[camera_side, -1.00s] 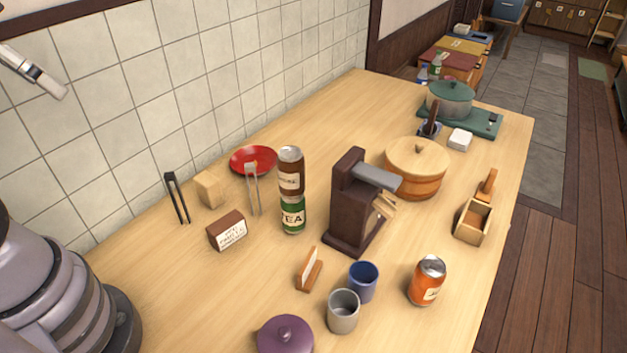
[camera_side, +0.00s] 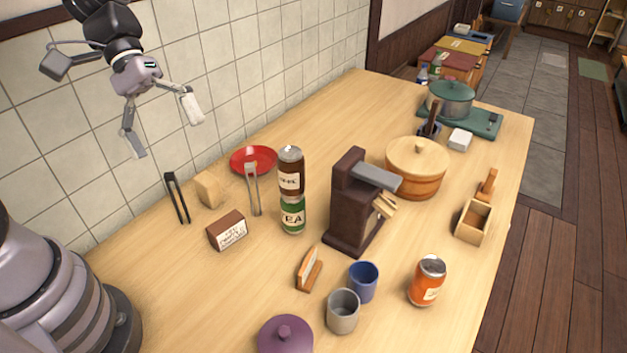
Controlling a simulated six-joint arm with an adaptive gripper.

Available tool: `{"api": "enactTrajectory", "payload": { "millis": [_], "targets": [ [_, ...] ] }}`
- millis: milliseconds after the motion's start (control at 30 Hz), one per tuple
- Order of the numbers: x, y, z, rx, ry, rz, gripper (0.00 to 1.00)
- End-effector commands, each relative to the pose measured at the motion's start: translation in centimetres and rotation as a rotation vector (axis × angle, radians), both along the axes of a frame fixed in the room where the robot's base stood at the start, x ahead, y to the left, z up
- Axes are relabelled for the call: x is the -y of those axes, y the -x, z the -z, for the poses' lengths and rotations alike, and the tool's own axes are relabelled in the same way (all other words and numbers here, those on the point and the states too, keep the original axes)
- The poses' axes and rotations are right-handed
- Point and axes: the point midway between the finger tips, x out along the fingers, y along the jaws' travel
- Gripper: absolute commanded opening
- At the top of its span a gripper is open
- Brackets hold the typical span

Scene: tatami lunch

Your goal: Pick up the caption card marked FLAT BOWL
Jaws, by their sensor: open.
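A brown block with a white lettered label (camera_side: 228,231) stands on the table, left of the cans; its lettering is too small to read surely. A small white card in a wooden stand (camera_side: 309,269) is nearer the front, seen almost edge-on, so its text is hidden. I cannot tell which one is marked FLAT BOWL. My gripper (camera_side: 164,126) is at the upper left, in front of the tiled wall, with its fingers spread wide and nothing between them. It is well above the table and apart from both.
Black tongs (camera_side: 177,197), a wooden block (camera_side: 209,189), a red dish (camera_side: 253,159) and stacked cans (camera_side: 292,190) stand near the labelled block. A dark brown device (camera_side: 350,205), blue cup (camera_side: 363,283), grey cup (camera_side: 343,311) and purple lid (camera_side: 285,336) surround the card stand.

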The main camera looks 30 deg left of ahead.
Motion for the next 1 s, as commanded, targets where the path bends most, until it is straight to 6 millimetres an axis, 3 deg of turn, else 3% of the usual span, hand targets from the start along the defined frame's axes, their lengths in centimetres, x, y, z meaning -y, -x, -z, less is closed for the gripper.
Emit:
{"api": "enactTrajectory", "payload": {
  "millis": [233, 500, 633, 1000],
  "targets": [
    [4.9, -5.8, 6.8, -0.401, 0.287, -0.315, 1.0],
    [6.7, -10.6, 17.7, -0.695, 0.448, -0.744, 1.0],
    [6.5, -11.3, 21.9, -0.757, 0.467, -0.889, 1.0],
    [6.2, -11.5, 28.0, -0.784, 0.471, -0.973, 1.0]
  ]
}}
